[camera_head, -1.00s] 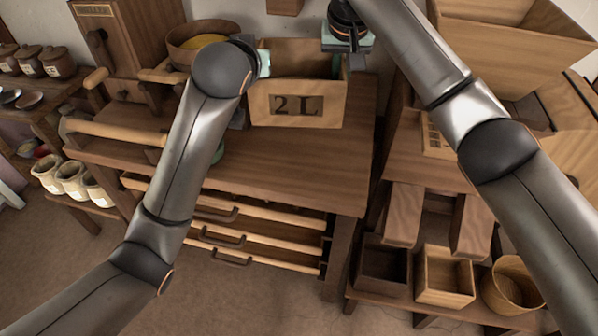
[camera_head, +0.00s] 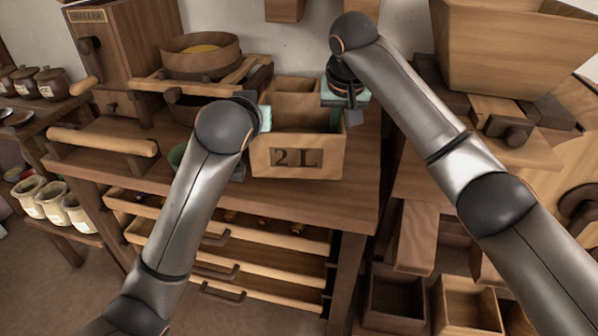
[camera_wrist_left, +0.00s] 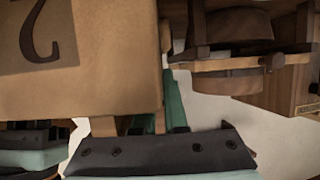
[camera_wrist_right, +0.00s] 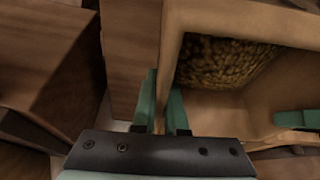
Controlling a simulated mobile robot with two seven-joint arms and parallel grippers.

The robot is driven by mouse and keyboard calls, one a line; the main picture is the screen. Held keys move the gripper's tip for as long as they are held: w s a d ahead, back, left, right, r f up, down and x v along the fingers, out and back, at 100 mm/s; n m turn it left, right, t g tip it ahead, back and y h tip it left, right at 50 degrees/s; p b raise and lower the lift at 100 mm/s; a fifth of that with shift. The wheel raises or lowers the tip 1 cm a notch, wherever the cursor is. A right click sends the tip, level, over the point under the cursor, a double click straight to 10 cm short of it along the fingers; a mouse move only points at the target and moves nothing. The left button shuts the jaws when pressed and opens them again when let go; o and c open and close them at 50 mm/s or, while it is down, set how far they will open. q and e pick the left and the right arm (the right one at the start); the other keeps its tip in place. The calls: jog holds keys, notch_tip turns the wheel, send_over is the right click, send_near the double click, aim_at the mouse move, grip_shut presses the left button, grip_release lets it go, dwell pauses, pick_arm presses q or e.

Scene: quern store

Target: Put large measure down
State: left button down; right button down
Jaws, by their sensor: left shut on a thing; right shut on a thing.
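The large measure is a wooden open-topped box marked "2 L" (camera_head: 297,163), over the bench top (camera_head: 330,205). My left gripper (camera_head: 264,118) is shut on its left side. My right gripper (camera_head: 345,106) is shut on its right side. The left wrist view shows the marked face (camera_wrist_left: 110,60) close up beside the fingers (camera_wrist_left: 172,112). The right wrist view shows the right fingers (camera_wrist_right: 162,108) at a wooden wall, with a grainy fill (camera_wrist_right: 225,62) beyond it. I cannot tell whether the measure's base touches the bench.
A wooden sieve-like tub (camera_head: 200,55) stands behind left on rails, near a tall wooden cabinet (camera_head: 115,45). Shallow drawers (camera_head: 225,235) are under the bench. A large wooden hopper (camera_head: 505,45) stands at right. Bench space in front of the measure is clear.

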aim_at(342, 118)
pick_arm(q)
jog(key=shift+a+f, duration=0.15)
jog(key=shift+f, duration=0.05)
pick_arm(e)
jog(key=shift+d+f, duration=0.1)
